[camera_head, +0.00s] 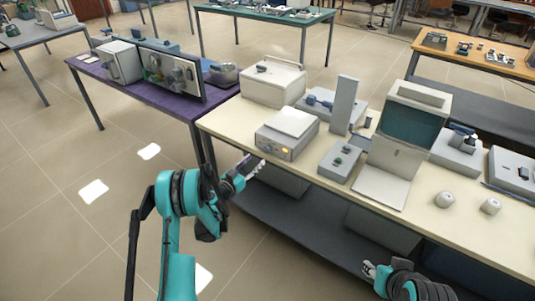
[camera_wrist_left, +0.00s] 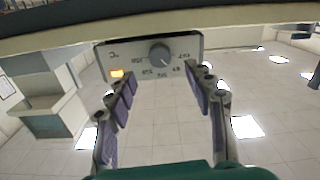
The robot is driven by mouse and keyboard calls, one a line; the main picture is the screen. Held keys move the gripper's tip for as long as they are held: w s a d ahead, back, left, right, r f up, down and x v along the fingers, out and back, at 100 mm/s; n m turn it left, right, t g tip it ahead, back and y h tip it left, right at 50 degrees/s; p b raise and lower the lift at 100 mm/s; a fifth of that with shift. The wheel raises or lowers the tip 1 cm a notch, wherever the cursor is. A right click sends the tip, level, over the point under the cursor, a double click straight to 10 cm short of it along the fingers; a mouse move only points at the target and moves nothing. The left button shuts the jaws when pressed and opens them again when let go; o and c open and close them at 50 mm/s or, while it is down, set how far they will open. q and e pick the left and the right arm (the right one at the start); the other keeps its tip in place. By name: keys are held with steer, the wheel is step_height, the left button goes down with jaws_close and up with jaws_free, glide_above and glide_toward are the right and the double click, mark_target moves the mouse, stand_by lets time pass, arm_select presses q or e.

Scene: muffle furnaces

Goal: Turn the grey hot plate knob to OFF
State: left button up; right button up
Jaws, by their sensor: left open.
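The hot plate (camera_head: 280,144) is a grey box with a white top plate, near the front left edge of the cream table. In the left wrist view its front panel (camera_wrist_left: 190,44) shows upside down, with a round grey knob (camera_wrist_left: 160,55), printed marks around it and a lit orange display (camera_wrist_left: 117,74). My left gripper (camera_head: 252,166) is just in front of that panel, below the table-top edge in the picture. In the left wrist view the open, empty fingers (camera_wrist_left: 165,80) stand on either side of the knob, apart from it. My right gripper (camera_head: 369,268) is low at the front; its fingers are too small to judge.
A grey device with small dark parts (camera_head: 341,161) stands right of the hot plate, beside a tall grey block (camera_head: 343,105). A white box (camera_head: 273,82) is behind. The table's front edge (camera_head: 228,142) lies close to my left gripper. Open floor lies left.

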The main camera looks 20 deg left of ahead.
mark_target(266, 151)
arm_select(q)
steer(key=b+x, duration=0.1)
steer(key=x, duration=0.5)
steer(key=shift+w+d+f+b, duration=0.1)
steer(key=shift+w+b, duration=0.05)
steer(key=shift+b, duration=0.25)
steer(key=shift+w+d, duration=0.1)
steer(key=shift+w, duration=0.3)
steer(key=c, duration=1.2)
